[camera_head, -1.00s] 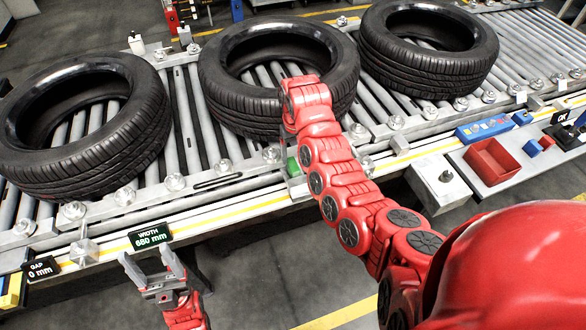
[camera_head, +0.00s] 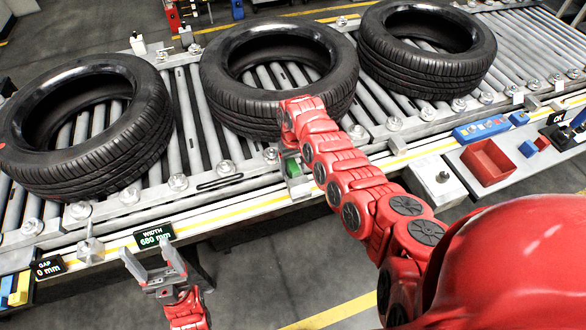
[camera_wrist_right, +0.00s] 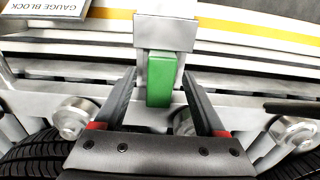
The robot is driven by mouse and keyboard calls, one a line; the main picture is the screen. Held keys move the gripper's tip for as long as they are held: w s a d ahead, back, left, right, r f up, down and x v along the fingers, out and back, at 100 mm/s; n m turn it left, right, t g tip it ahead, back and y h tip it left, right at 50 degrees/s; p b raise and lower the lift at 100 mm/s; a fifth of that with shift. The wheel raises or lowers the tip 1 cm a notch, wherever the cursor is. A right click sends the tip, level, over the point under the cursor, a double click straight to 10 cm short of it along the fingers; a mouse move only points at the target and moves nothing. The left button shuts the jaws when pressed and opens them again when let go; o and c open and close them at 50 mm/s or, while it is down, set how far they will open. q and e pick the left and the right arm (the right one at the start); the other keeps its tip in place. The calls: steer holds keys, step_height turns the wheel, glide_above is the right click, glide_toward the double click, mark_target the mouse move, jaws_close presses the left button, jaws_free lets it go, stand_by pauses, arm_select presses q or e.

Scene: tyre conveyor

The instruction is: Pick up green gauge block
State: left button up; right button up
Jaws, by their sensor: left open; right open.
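The green gauge block (camera_wrist_right: 161,80) stands in a grey metal holder (camera_wrist_right: 165,32) in the right wrist view. In the head view a small part of the green block (camera_head: 293,168) shows beside my right arm, at the conveyor's front rail. My right gripper (camera_wrist_right: 158,75) is open, with one finger on each side of the block. I cannot tell whether the fingers touch it. My left gripper (camera_head: 152,260) is open and empty in front of the conveyor, below the width sign (camera_head: 154,236).
Three black tyres, at left (camera_head: 150,130), middle (camera_head: 225,100) and right (camera_head: 400,65), lie on the roller conveyor. A gap sign (camera_head: 47,268) is at the front left. A red bin (camera_head: 490,162) and blue parts sit on the right shelf. A gauge block label (camera_wrist_right: 45,8) shows in the wrist view.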

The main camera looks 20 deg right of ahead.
jaws_close()
steer(key=shift+r, duration=0.1)
stand_by(0.4)
